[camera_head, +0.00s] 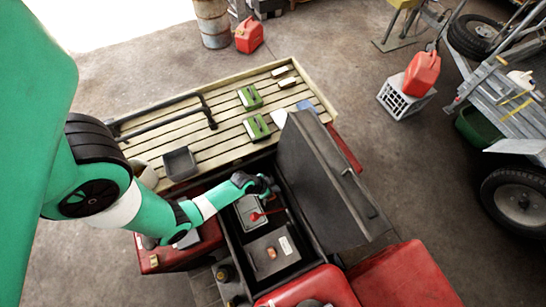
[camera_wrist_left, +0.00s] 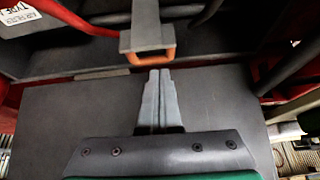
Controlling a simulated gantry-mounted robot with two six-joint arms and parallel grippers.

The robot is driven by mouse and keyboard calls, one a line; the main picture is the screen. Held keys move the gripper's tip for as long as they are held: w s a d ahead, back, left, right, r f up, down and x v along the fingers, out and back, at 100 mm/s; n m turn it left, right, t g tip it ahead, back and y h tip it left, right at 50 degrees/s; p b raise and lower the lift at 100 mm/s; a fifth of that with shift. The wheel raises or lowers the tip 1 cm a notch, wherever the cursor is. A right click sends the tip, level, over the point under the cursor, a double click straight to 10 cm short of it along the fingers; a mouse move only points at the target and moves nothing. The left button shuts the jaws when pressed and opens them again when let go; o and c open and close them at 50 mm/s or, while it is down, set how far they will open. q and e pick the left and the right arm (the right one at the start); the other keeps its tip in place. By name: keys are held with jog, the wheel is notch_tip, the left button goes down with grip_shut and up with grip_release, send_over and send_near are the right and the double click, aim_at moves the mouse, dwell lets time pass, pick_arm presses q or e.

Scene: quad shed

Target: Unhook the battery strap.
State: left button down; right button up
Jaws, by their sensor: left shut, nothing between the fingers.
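In the left wrist view, a grey strap end (camera_wrist_left: 145,25) with an orange loop (camera_wrist_left: 152,57) hangs at upper middle. My left gripper (camera_wrist_left: 160,72) is shut and empty, its fingertips close below the orange loop; whether they touch is unclear. In the head view my left gripper (camera_head: 268,190) is over the rear part of the open compartment (camera_head: 232,248), beside the raised dark lid (camera_head: 322,185). A dark box with a white label (camera_head: 286,245) and a small orange piece (camera_head: 271,252) sits inside. I cannot tell the strap apart there. My right gripper is not seen.
A slatted rack (camera_head: 215,125) behind holds green boxes (camera_head: 250,97), a dark tray (camera_head: 180,163) and a black bar frame. A red-handled item (camera_head: 258,215) lies in the compartment. Red bodywork (camera_head: 400,275) borders the front right.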

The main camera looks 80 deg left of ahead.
pick_arm(q)
notch_tip(320, 180, up, 10)
jog(key=s+p, duration=0.1)
jog(key=p, duration=0.2)
jog(key=shift+s+d+f, duration=0.15)
jog(key=shift+s+f, duration=0.05)
jog(key=shift+f, duration=0.05)
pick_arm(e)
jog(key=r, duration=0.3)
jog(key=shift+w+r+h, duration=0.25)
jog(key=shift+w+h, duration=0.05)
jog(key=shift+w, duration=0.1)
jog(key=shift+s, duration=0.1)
